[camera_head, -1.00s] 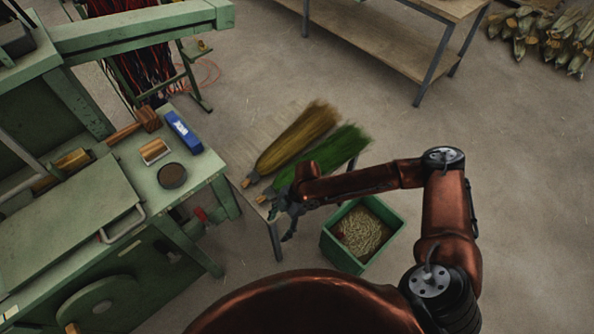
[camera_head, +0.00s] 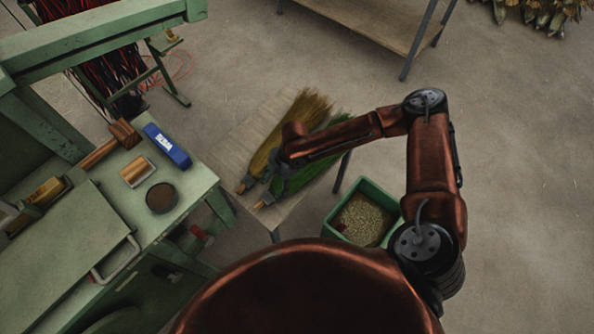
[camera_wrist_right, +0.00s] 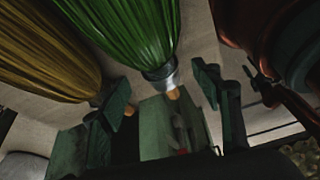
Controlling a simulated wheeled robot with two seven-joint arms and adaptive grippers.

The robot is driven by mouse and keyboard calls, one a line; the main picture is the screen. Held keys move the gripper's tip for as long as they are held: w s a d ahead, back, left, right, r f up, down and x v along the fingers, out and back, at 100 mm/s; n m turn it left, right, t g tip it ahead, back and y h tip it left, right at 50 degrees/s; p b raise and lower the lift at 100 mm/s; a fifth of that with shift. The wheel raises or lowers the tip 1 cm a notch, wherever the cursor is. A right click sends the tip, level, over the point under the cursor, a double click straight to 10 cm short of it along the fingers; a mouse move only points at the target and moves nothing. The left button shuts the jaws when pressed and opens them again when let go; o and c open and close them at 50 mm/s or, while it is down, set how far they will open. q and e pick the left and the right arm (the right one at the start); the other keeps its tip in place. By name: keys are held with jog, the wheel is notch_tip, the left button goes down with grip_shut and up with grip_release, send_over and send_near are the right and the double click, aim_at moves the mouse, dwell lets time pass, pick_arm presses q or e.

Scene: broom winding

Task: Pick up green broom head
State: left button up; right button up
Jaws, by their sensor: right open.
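The green broom head (camera_head: 318,170) lies on a small wooden table, partly hidden under my right forearm in the head view. Its stub end points down-left. In the right wrist view its green bristles (camera_wrist_right: 125,30) fill the top middle, narrowing to a silver collar and a short wooden stub. My right gripper (camera_head: 278,180) is over the neck end of the broom. Its two dark fingers (camera_wrist_right: 162,85) are open, with the collar and stub appearing between them; I cannot tell how far above they are. My left gripper is not in view.
A tan broom head (camera_head: 291,122) lies close beside the green one, to its left. A green crate (camera_head: 372,189) of pale material stands on the floor right of the table. A green workbench (camera_head: 192,196) with a mallet and blue box is at left.

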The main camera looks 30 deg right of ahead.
aim_at(271, 192)
jog(key=b+x, duration=0.1)
jog(key=x, duration=0.3)
jog(key=shift+f, duration=0.35)
jog(key=shift+a+f, duration=0.1)
jog(key=shift+f, duration=0.05)
jog(key=c, duration=1.4)
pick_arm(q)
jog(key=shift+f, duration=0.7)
pick_arm(e)
jog(key=shift+c, duration=0.7)
